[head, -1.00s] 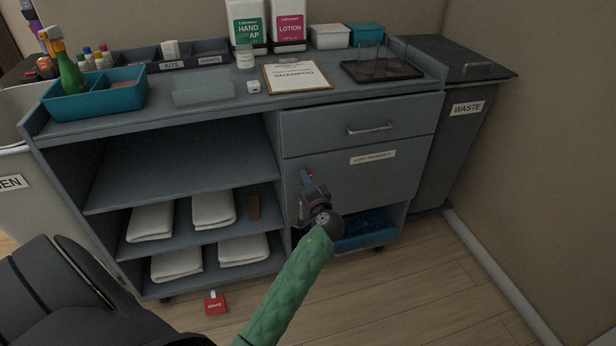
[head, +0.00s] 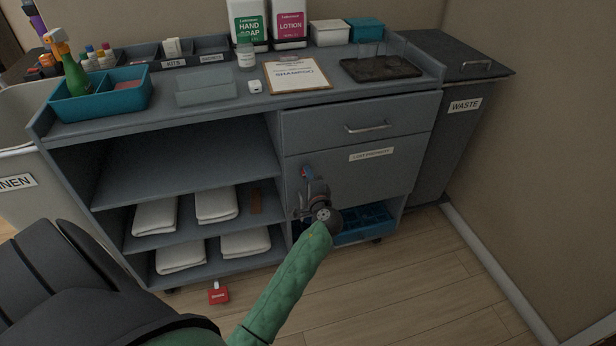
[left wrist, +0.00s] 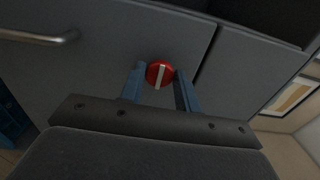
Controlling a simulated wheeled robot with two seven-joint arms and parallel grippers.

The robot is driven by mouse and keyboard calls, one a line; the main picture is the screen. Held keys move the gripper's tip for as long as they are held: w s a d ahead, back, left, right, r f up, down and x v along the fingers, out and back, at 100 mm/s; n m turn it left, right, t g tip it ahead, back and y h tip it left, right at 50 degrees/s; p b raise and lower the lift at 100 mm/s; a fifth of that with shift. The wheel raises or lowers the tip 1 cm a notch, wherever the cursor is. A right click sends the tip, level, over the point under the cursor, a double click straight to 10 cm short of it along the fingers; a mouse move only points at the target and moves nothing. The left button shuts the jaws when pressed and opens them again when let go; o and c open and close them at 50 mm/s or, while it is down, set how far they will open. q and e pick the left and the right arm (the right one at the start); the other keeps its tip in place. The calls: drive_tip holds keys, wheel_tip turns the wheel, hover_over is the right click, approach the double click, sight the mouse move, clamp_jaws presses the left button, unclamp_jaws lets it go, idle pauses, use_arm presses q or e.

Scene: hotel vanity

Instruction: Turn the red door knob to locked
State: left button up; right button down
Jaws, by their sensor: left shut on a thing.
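The red door knob (left wrist: 154,76) is round with a pale bar across it, on the grey cabinet door. In the left wrist view the bar stands close to upright, leaning slightly. My left gripper (left wrist: 160,77) has its blue fingers on both sides of the knob, shut on it. My right gripper is not in view.
A drawer with a metal handle (head: 368,127) is above the door. Open shelves with folded towels (head: 217,203) are to the left. A blue crate (head: 365,225) sits below the door.

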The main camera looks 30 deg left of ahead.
use_arm(q)
drive_tip(key=shift+d, duration=0.1)
drive_tip(key=o, duration=0.9)
drive_tip(key=shift+o, duration=0.2)
drive_tip(key=b+v, duration=0.1)
drive_tip(key=v, duration=0.6)
drive_tip(key=shift+s+d, duration=0.2)
drive_tip(key=shift+d, duration=0.1)
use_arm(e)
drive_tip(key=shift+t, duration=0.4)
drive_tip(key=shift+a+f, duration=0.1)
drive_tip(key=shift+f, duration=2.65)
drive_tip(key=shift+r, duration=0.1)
